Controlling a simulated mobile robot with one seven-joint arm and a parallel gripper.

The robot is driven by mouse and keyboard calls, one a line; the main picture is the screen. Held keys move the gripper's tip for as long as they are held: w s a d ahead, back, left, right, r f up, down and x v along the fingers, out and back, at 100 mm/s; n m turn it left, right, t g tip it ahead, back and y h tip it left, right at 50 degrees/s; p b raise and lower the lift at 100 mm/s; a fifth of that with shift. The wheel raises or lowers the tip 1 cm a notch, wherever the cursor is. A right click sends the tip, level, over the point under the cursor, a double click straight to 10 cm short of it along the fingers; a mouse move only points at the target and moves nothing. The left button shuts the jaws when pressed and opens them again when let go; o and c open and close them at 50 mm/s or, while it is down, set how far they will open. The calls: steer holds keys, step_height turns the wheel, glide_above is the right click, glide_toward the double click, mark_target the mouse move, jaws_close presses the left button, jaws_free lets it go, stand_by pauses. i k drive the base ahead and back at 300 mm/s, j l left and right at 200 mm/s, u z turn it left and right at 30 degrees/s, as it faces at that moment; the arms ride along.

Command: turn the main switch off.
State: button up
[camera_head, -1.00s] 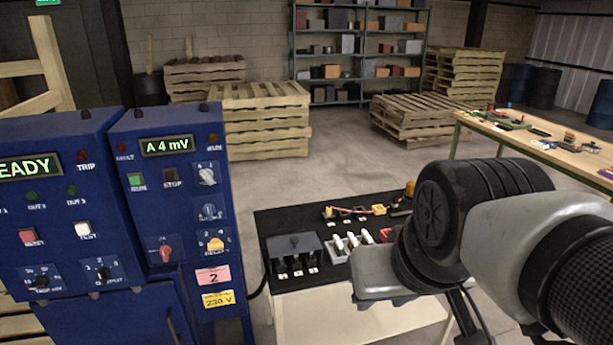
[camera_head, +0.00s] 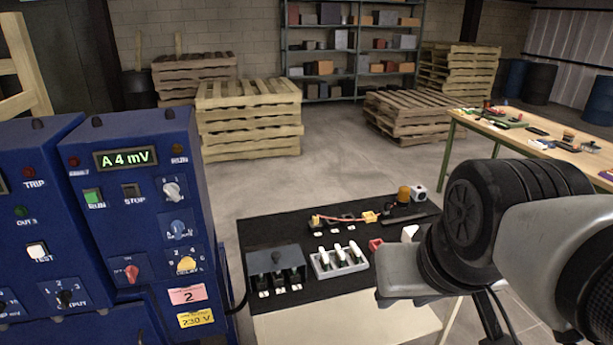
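The red rotary switch (camera_head: 131,273) sits low on the left of the blue control cabinet's front face (camera_head: 150,225). It looks like the main switch. Its small label is too blurred to read surely, and I cannot tell its exact setting. My arm comes in from the right edge, well to the right of the cabinet. My gripper's fingers do not show.
A low bench (camera_head: 345,305) with a black top stands right of the cabinet, bearing a dark box (camera_head: 275,262) and a tray of white pieces (camera_head: 340,262). Another blue cabinet (camera_head: 30,235) adjoins at left. Pallets (camera_head: 250,120) stand behind. The floor between is clear.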

mark_target(132, 271)
steer(key=j+u, duration=0.1)
steer(key=u, duration=0.9)
steer(key=i+u, duration=0.1)
steer(key=u, duration=0.4)
steer(key=i+j+u, duration=0.15)
steer(key=i+j, duration=0.45)
steer(key=j, duration=0.1)
